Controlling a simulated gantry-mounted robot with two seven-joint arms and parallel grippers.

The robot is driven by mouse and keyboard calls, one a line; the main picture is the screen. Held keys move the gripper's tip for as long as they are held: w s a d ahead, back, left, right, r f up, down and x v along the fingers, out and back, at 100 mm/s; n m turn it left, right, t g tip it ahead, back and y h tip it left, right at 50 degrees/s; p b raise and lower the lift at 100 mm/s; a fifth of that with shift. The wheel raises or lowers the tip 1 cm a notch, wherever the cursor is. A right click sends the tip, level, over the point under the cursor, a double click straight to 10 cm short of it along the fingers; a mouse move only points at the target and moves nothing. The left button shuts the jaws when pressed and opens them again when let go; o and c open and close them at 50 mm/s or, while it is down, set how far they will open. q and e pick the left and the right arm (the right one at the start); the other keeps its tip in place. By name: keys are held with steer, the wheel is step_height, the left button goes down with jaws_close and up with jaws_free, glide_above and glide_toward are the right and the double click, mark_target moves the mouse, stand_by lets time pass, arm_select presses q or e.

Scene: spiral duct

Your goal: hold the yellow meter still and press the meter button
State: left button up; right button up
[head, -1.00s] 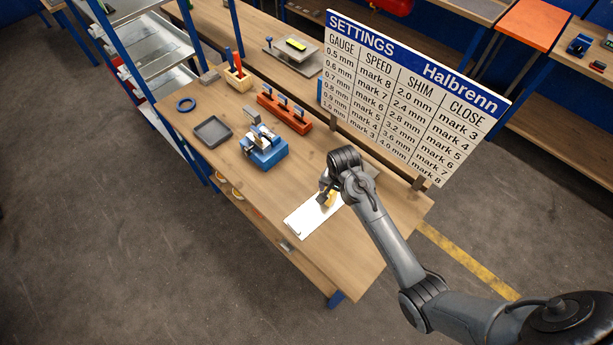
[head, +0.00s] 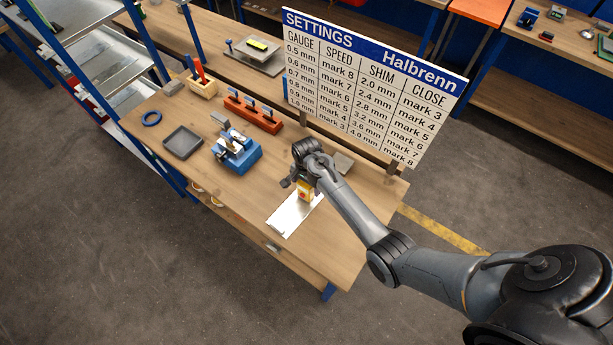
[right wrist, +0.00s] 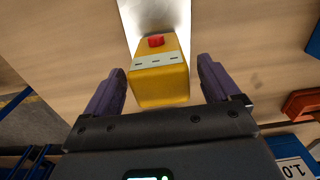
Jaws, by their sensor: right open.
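The yellow meter (head: 305,190) stands at the far part of a pale metal sheet (head: 286,219) on the bench. In the right wrist view the yellow meter (right wrist: 160,82) shows a red button (right wrist: 156,41) and a pale band with dark marks. My right gripper (right wrist: 160,75) is open, one purple finger on each side of the meter, with a visible gap on both sides. In the head view my right gripper (head: 299,182) is at the meter and partly covers it. My left gripper is not in view.
A blue clamp-like device (head: 238,154), a grey tray (head: 183,142), a blue ring (head: 151,118) and an orange rack (head: 252,115) stand left of the sheet. The settings board (head: 370,90) rises behind my right arm. The bench front right of the sheet is clear.

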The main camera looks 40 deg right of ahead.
steer(key=shift+f, duration=1.7)
steer(key=c, duration=1.1)
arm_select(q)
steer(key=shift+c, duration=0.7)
arm_select(e)
steer(key=shift+c, duration=0.5)
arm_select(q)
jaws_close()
